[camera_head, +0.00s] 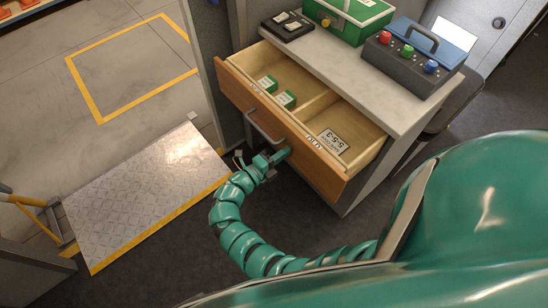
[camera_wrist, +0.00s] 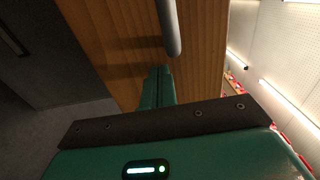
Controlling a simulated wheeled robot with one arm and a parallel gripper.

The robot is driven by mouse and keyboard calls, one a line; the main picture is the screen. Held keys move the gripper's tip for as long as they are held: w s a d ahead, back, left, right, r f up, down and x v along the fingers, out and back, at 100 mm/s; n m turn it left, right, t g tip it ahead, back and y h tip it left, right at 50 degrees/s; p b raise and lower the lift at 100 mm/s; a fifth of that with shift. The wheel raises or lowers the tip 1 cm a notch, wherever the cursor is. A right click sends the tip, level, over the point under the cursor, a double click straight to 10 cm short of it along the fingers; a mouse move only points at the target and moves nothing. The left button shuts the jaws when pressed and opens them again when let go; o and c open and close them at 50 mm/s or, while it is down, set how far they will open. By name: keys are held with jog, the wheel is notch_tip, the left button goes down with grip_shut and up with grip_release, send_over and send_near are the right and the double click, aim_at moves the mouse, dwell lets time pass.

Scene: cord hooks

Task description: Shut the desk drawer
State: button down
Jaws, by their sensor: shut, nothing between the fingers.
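The desk drawer (camera_head: 322,167) is pulled well out of the desk, with its wooden front toward my arm. A grey bar handle (camera_head: 264,130) is on the drawer front; it also shows in the wrist view (camera_wrist: 169,30). My gripper (camera_head: 284,153) is just below the handle, close to the wooden front. In the wrist view its fingers (camera_wrist: 158,75) are together and empty, pointing at the wood. I cannot tell whether the fingertips touch the wood. The drawer holds green boxes (camera_head: 286,99) on the left and a white label card (camera_head: 332,142) on the right.
On the desk top (camera_head: 330,65) stand a green case (camera_head: 352,18), a dark control box (camera_head: 407,65) with coloured knobs, and a black switch box (camera_head: 287,26). A metal ramp (camera_head: 145,197) with yellow edging lies to the left.

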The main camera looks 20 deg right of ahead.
jog(key=shift+w+d, duration=0.1)
jog(key=shift+d, duration=0.15)
jog(key=b+x, duration=0.4)
jog(key=x, duration=1.6)
jog(key=shift+d+f+b, duration=0.1)
jog(key=shift+d+b, duration=0.2)
jog(key=shift+b, duration=0.1)
jog(key=shift+w+d, duration=0.25)
jog(key=shift+d, duration=0.3)
jog(key=shift+d+r, duration=0.1)
jog(key=shift+r, duration=0.15)
jog(key=shift+r, duration=0.1)
jog(key=v, duration=0.7)
jog(key=b+v, duration=0.1)
jog(key=v, duration=0.6)
jog(key=shift+a+f, duration=0.2)
